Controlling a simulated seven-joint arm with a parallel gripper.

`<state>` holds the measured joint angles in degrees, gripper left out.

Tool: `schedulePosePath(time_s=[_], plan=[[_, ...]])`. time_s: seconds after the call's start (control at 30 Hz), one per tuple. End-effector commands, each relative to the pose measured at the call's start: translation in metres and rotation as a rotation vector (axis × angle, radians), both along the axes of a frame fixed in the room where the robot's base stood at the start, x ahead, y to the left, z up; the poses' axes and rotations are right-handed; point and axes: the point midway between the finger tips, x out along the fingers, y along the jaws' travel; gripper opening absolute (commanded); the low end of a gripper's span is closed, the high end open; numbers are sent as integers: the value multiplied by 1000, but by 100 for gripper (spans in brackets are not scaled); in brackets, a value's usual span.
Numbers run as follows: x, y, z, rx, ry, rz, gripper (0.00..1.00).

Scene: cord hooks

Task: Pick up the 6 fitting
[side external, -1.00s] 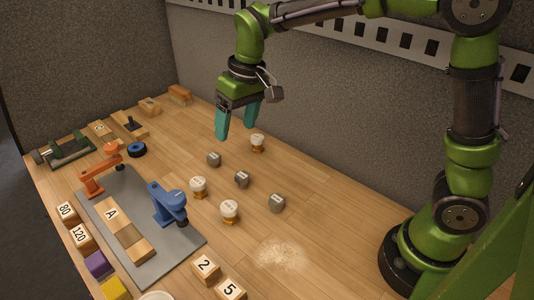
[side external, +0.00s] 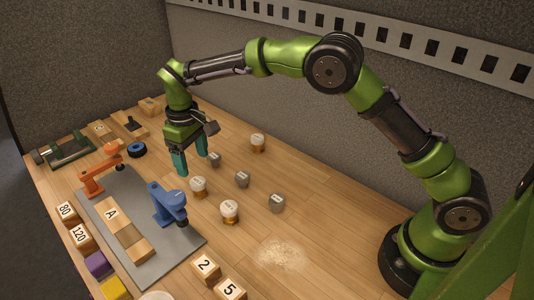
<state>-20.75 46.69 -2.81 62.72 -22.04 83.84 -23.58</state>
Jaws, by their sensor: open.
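Several small fittings stand on the wooden table. The grey metal ones are one (side external: 215,160) beside my gripper, one (side external: 242,179) in the middle and one (side external: 276,203) to the right. The white-topped ones with amber bases are one (side external: 257,143) at the back, one (side external: 198,187) just in front of my gripper and one (side external: 229,211) nearer the front. Their top markings are too small to read, so I cannot tell which is the 6 fitting. My gripper (side external: 192,165) is open and empty, pointing down above the table, its teal fingers close to the left grey fitting.
A grey mat (side external: 190,245) at the left carries an orange clamp-like device (side external: 100,171), a blue one (side external: 168,203) and a block marked A (side external: 112,215). Blocks marked 2 (side external: 205,268) and 5 (side external: 230,289) stand at the front.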

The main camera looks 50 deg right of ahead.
Motion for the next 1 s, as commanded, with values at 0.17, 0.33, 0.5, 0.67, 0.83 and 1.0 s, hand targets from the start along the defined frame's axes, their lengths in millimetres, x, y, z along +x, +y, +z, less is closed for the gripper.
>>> schedulePosePath(time_s=[0.17,0.33,0.5,0.67,0.83,1.0], plan=[[0,0,-31,-1,2,-1,73],[0,0,-42,1,0,-1,73],[0,1,-64,0,4,-1,73],[1,1,-86,0,2,-2,73],[2,1,-93,1,-1,-2,73],[2,1,-93,1,-1,-2,71]])
